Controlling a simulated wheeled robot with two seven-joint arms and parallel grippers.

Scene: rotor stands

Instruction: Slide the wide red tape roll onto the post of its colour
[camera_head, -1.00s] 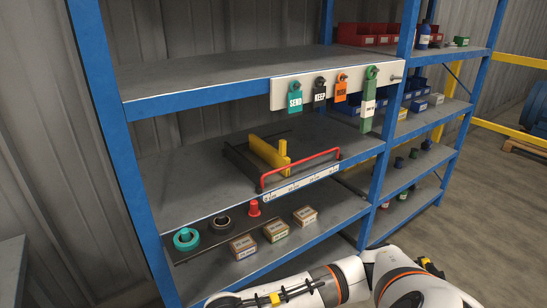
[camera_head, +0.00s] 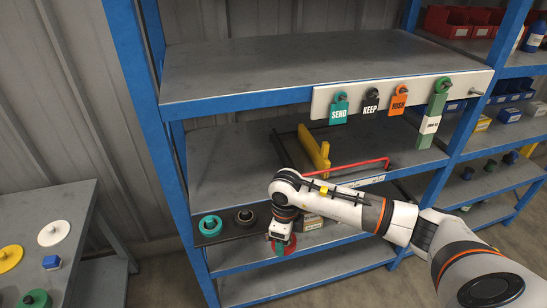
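A red piece (camera_head: 292,244), likely the red tape roll, shows at the tip of my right gripper (camera_head: 281,247), just in front of the shelf with the rolls. The gripper points down and its own links cover most of the fingers. I cannot tell whether they are closed on the red piece. A small green patch shows beside it. A teal roll (camera_head: 210,226) and a black roll (camera_head: 245,217) sit to the left on a dark board. No red post can be made out. My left gripper is out of view.
A grey table (camera_head: 82,215) at left bears white (camera_head: 54,233), yellow (camera_head: 10,257) and green (camera_head: 36,300) discs with small posts, and a blue block (camera_head: 52,262). Blue uprights frame the shelves. Tags hang on a white rail (camera_head: 385,94) above; a red bar (camera_head: 345,167) edges the middle shelf.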

